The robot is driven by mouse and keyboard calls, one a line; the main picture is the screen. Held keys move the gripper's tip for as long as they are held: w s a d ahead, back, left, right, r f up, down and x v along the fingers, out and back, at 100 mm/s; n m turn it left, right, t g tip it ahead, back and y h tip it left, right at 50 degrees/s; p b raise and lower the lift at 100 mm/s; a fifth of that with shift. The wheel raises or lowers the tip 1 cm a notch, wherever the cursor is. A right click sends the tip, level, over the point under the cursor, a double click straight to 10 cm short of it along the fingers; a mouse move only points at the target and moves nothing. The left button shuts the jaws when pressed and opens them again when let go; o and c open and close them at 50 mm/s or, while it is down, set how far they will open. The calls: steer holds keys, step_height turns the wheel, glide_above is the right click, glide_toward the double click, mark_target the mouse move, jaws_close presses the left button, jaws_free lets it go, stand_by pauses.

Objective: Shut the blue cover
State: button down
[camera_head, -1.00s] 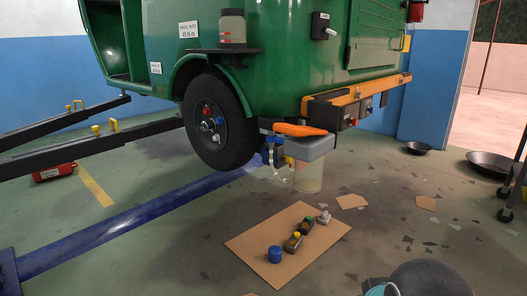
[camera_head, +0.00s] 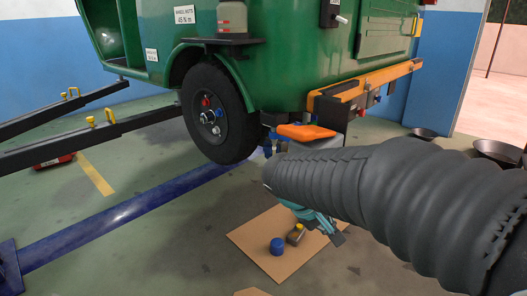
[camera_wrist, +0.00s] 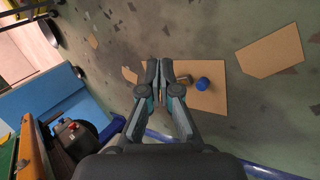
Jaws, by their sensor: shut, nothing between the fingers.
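No open blue cover can be made out in these views. A small round blue object (camera_head: 277,246) stands on a cardboard sheet (camera_head: 262,262) on the floor, and it also shows in the wrist view (camera_wrist: 203,83). An orange flap (camera_head: 305,132) lies on top of a grey box beside the green vehicle; my arm hides most of that box. My gripper (camera_wrist: 160,62) is shut and empty, above the floor, with its tips left of the round blue object in the wrist view. In the head view my arm hides most of the gripper.
The green vehicle (camera_head: 285,70) with its wheel (camera_head: 215,115) fills the back. A dark blue bar (camera_head: 120,207) crosses the floor. Dark pans (camera_head: 497,153) lie at right.

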steer(key=w+a+n+t+h+p, duration=0.2)
steer(key=w+a+n+t+h, duration=0.15)
steer(key=w+a, duration=0.85)
steer(key=n+t+h, duration=0.1)
steer(key=t+h, duration=0.1)
steer(key=t, duration=0.6)
glide_toward(266, 151)
steer(key=p+x, duration=0.1)
steer(key=x, duration=0.6)
steer(key=shift+d, duration=0.15)
steer(key=shift+w, duration=0.1)
